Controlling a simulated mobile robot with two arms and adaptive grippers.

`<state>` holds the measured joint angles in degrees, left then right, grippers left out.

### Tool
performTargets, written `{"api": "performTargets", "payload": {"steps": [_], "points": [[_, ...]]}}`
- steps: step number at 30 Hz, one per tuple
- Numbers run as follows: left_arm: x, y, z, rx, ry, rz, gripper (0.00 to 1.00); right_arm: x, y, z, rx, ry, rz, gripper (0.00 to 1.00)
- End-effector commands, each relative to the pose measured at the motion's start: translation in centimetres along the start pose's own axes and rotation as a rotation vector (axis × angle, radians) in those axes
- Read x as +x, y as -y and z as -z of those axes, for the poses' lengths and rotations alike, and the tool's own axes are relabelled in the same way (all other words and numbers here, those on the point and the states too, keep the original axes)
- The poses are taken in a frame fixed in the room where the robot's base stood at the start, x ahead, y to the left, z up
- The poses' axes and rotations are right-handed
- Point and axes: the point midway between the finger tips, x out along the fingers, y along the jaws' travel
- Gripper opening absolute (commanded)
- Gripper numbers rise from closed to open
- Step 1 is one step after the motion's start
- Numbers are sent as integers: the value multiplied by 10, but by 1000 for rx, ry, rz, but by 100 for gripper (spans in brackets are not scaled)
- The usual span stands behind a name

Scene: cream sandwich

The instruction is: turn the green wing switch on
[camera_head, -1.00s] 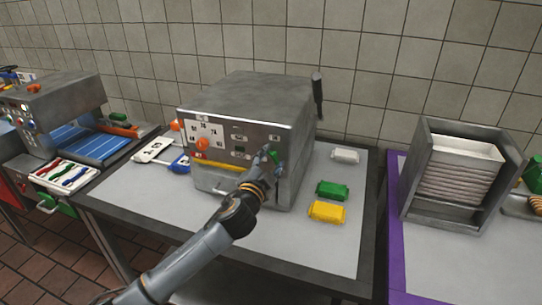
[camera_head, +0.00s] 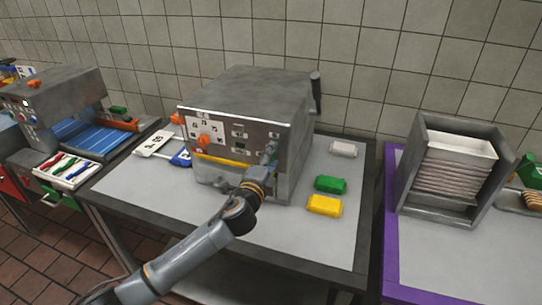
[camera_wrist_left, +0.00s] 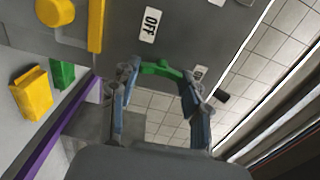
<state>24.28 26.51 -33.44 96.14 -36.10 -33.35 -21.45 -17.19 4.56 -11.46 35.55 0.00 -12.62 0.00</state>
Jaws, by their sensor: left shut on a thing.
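The green wing switch (camera_wrist_left: 160,68) is on the front panel of the grey metal machine (camera_head: 250,92). My left gripper (camera_wrist_left: 163,77) is shut on it, with one finger at each end of the green wing in the left wrist view. A white OFF label (camera_wrist_left: 150,24) is beside the switch, and a second small label (camera_wrist_left: 199,72) is partly hidden near the other fingertip. In the head view my left gripper (camera_head: 270,155) is at the right part of the panel and hides most of the switch. My right gripper is not in view.
An orange knob (camera_head: 204,140) and a yellow bar (camera_head: 222,160) are on the same panel. White (camera_head: 343,149), green (camera_head: 331,184) and yellow (camera_head: 325,205) blocks lie right of the machine. A black handle (camera_head: 316,92) stands at its right side.

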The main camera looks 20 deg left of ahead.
Motion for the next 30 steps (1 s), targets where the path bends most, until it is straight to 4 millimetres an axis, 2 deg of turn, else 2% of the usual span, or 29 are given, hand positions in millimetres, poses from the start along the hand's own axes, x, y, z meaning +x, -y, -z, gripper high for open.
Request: {"api": "performTargets", "payload": {"steps": [16,17,20,30], "points": [[0,-1,1,26,-2,-1,15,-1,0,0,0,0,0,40],[0,-1,1,26,-2,-1,51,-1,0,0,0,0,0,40],[0,-1,0,25,-1,-1,70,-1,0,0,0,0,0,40],[-2,-1,0,23,-1,-1,70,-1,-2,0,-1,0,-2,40]]}}
